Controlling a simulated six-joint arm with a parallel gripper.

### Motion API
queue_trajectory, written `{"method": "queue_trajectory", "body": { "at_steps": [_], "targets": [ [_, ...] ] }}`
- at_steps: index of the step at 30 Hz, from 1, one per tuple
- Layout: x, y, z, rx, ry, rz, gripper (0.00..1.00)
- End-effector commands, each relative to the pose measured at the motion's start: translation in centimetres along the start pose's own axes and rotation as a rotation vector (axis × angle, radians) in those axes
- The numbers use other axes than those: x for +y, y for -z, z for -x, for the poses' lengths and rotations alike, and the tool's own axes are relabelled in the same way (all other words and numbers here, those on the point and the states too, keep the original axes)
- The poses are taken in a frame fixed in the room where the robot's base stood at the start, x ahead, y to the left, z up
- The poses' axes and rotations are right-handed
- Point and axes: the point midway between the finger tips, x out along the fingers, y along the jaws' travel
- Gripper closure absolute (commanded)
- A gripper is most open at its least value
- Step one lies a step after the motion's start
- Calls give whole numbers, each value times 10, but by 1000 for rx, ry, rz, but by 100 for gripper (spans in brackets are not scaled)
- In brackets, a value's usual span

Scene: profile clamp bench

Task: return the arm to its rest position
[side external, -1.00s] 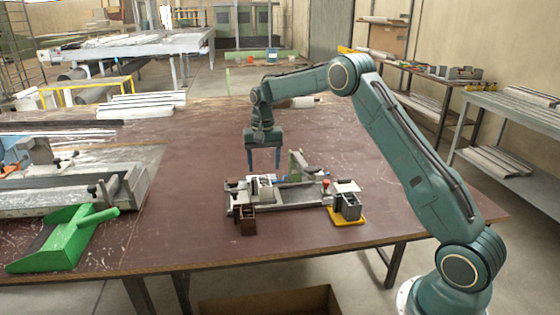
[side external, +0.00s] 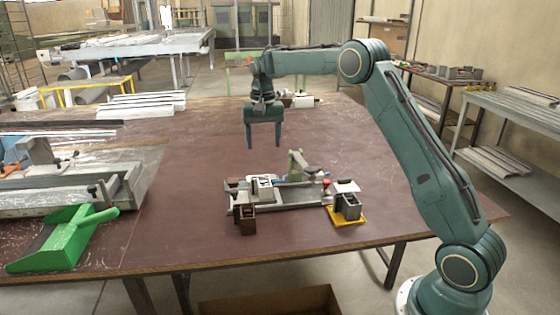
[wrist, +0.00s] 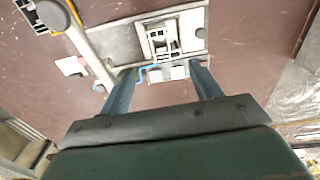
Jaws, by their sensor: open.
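My gripper (side external: 263,146) is open and empty in the side external view. It hangs with its fingers pointing down, well above the table and behind the clamp fixture (side external: 290,197). The fixture is a grey base with clamp parts, a green upright lever (side external: 297,163) and a block on a yellow plate (side external: 347,209) at its right end. In the wrist view, my two blue fingers (wrist: 163,88) are spread apart with nothing gripped between them. The fixture (wrist: 122,45) shows beyond the fingertips, partly cut off by the frame.
The dark red table (side external: 190,220) has free room around the fixture. A green dustpan (side external: 66,240) and a grey machine bed (side external: 110,192) are at the left. White bars (side external: 145,103) lie at the back left. A grey shelf (side external: 515,120) stands at the right.

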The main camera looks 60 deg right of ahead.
Motion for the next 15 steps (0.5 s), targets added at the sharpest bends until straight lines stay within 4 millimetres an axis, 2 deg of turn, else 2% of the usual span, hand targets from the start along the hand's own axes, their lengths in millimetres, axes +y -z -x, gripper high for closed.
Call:
{"method": "queue_trajectory", "body": {
  "at_steps": [8,15],
  "targets": [
    [-1,-41,46,53,27,88,37],
    [6,-89,83,105,51,181,37]
  ]
}}
